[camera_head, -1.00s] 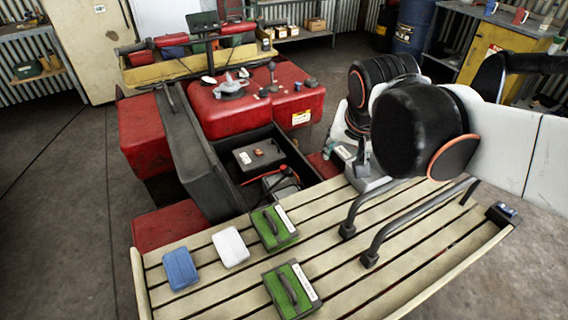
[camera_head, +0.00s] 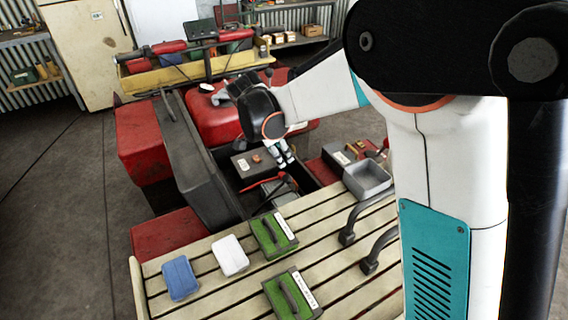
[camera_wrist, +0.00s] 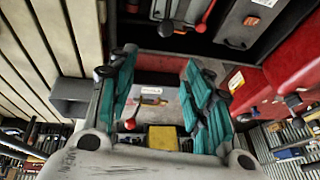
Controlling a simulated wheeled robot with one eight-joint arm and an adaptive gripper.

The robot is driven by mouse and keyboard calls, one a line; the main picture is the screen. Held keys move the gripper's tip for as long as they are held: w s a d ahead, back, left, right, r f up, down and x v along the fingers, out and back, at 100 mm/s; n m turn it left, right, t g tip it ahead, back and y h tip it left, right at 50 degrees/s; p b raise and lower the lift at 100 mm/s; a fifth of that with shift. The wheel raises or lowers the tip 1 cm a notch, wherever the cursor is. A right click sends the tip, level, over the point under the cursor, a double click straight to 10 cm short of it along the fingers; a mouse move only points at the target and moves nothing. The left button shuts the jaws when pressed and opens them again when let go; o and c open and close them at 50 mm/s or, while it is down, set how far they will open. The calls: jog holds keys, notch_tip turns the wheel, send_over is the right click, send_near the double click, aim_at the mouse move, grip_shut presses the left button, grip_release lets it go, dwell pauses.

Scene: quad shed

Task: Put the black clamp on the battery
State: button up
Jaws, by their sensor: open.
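My gripper (camera_wrist: 158,80) is open, with teal fingers spread and nothing between them. In the head view it hangs over the right side of the dark compartment, pointing down (camera_head: 284,158). A grey box (camera_head: 280,194) with a red lever and dark fittings sits low in the compartment; it looks like the battery and shows at the top of the wrist view (camera_wrist: 183,14). I cannot clearly pick out the black clamp among the dark fittings. A grey surface with a small orange-and-white part (camera_wrist: 150,97) shows beyond and between the fingers.
A dark box (camera_head: 243,165) with a white label stands beside the grey box. A grey tray (camera_head: 368,180) lies right of the compartment. The slatted rack (camera_head: 205,285) holds green cases (camera_head: 268,236), a white pack (camera_head: 230,257) and a blue pack (camera_head: 181,278). A black lid panel (camera_head: 195,160) borders the left.

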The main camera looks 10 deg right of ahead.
aim_at(286, 177)
jog(key=shift+m, duration=0.4)
jog(key=b+x, duration=0.1)
jog(key=x, duration=0.4)
jog(key=a+b+x, duration=0.1)
jog(key=x, duration=0.4)
jog(key=a+b+x, duration=0.1)
jog(key=b+x, duration=0.1)
jog(key=x, duration=0.3)
jog(key=shift+w+f, duration=0.1)
jog(key=shift+f, duration=0.5)
grip_shut()
